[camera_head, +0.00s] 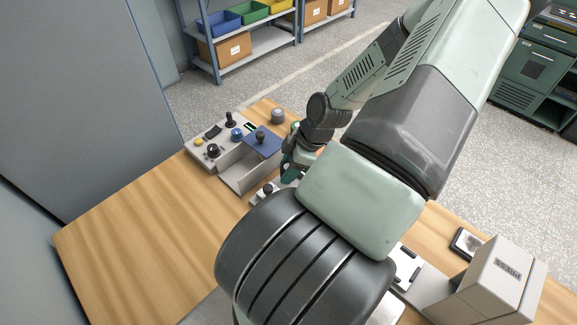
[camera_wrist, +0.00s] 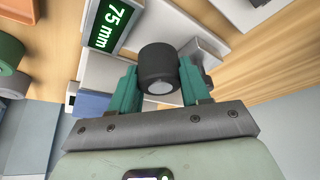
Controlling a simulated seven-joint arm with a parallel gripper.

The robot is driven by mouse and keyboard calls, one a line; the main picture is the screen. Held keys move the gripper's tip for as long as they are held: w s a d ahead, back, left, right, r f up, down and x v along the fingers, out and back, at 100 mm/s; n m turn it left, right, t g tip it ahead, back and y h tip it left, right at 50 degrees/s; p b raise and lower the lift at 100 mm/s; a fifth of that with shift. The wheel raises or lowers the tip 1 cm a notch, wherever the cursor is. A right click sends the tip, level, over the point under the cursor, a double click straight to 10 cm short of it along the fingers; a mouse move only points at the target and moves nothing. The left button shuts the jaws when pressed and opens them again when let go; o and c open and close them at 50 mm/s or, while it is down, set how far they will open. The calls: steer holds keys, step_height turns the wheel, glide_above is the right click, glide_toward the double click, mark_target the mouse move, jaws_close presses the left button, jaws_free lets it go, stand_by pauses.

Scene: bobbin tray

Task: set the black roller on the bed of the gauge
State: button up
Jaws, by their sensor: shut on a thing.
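My gripper (camera_wrist: 160,85) has its two teal fingers shut on the black roller (camera_wrist: 157,62), one on each side of it. The roller's pale end face points toward the wrist camera. In the head view my gripper (camera_head: 291,164) is mostly hidden behind my arm, and I cannot make out the roller there. The gauge shows in the wrist view as a pale body (camera_wrist: 108,72) with a green display (camera_wrist: 111,22) reading 75 mm. The roller appears in front of the gauge's pale surfaces. I cannot tell whether it touches the bed.
A control panel (camera_head: 207,146) with knobs and a joystick stands at the back left of the table, beside a blue plate (camera_head: 262,143). A grey box (camera_head: 500,283) stands at the right. Rounded green and grey things (camera_wrist: 10,66) show at the wrist view's left. The table's left part (camera_head: 130,240) is clear.

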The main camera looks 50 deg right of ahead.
steer(key=shift+f, duration=0.3)
stand_by(0.4)
steer(key=shift+f, duration=0.75)
steer(key=o, duration=1.1)
steer(key=shift+o, duration=0.2)
steer(key=shift+s+a, duration=0.1)
steer(key=shift+a+f, duration=0.1)
steer(key=v, duration=1.1)
steer(key=shift+d, duration=0.25)
